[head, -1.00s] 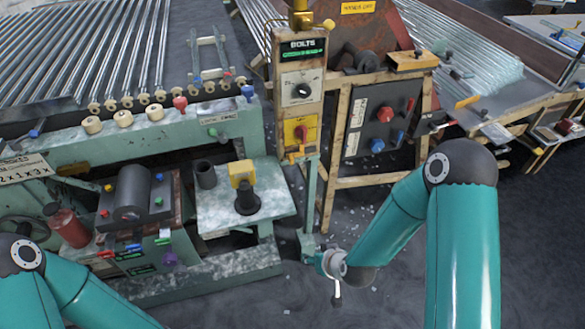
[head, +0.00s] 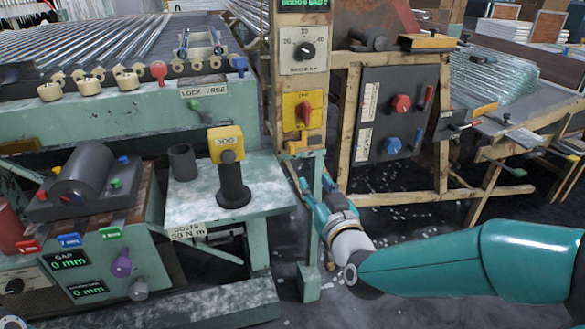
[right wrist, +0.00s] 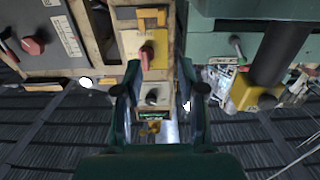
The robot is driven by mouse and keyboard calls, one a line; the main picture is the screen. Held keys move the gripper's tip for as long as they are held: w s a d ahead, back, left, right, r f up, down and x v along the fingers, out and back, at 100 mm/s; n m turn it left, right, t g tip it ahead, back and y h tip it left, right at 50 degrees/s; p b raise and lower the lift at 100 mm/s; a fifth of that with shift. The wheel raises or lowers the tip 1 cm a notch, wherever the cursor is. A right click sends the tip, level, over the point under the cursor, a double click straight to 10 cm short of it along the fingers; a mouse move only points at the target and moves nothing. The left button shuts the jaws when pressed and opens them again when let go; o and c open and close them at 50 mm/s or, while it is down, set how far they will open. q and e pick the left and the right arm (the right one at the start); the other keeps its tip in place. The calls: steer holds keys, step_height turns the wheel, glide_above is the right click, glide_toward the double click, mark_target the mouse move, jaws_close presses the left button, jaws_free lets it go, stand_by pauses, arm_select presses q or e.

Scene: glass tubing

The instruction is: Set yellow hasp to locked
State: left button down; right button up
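The yellow hasp (head: 297,146) sits on the wooden post just below a yellow panel (head: 290,104) with a red rotary switch (head: 304,113). In the upside-down right wrist view, the hasp (right wrist: 150,18) shows at the top, beyond the red switch (right wrist: 146,55). My right gripper (head: 315,187) is below the hasp in the head view, apart from it. Its two fingers are spread with nothing between them in the right wrist view (right wrist: 160,78). Whether the hasp is locked is too small to tell.
A green upright (head: 312,230) stands beside my right gripper. A bench with a black post and yellow box (head: 226,144) is to the left. A dark panel with red and blue knobs (head: 379,118) is to the right. Floor at lower right is open.

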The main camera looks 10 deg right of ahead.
mark_target(293, 148)
steer(key=w, duration=1.1)
steer(key=w+b, duration=0.1)
steer(key=w, duration=0.5)
steer(key=shift+a+f, duration=0.2)
steer(key=shift+a, duration=0.2)
steer(key=shift+s, duration=0.1)
jaws_close()
